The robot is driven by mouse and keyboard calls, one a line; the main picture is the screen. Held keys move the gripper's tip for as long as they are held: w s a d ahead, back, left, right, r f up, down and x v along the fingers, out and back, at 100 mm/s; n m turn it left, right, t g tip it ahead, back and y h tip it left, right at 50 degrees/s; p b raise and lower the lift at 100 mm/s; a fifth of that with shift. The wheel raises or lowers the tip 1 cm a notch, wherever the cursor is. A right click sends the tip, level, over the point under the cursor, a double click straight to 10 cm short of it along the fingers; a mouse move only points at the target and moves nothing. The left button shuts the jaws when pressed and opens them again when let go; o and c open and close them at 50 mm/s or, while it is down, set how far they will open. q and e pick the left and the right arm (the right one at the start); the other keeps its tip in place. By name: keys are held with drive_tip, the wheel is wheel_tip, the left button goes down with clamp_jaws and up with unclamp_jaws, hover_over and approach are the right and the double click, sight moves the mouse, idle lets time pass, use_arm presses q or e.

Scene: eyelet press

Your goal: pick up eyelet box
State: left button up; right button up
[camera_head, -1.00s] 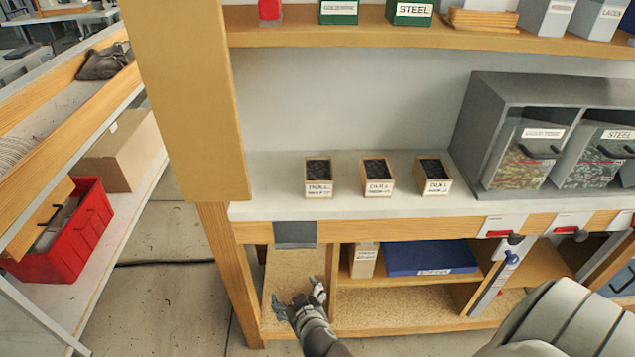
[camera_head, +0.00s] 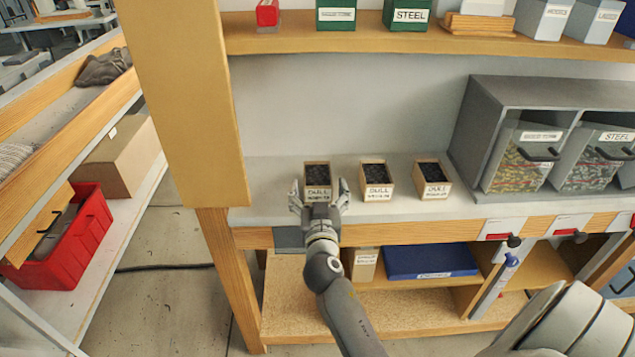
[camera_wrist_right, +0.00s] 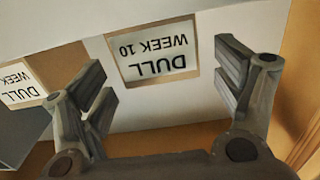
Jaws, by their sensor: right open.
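Three small open boxes with dark contents and "DULL" labels stand in a row on the white counter: the left box (camera_head: 317,172), the middle box (camera_head: 376,180) and the right box (camera_head: 433,180). My right gripper (camera_head: 319,197) is open at the front of the left box, with one finger toward each side. The middle box's label (camera_wrist_right: 22,85) shows at the left there. Contact between fingers and box cannot be told. My left gripper is out of view.
A grey bin unit (camera_head: 475,130) stands on the counter (camera_head: 260,195) to the right. A wooden shelf (camera_head: 370,38) with boxes runs above. A wooden post (camera_head: 185,110) stands at the left. Below the counter are a blue box (camera_head: 430,260) and open shelf room.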

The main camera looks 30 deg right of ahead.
sight(317, 164)
drive_tip(key=shift+p+x, duration=0.5)
drive_tip(key=shift+x, duration=2.45)
drive_tip(key=shift+a, duration=0.1)
drive_tip(key=c, duration=1)
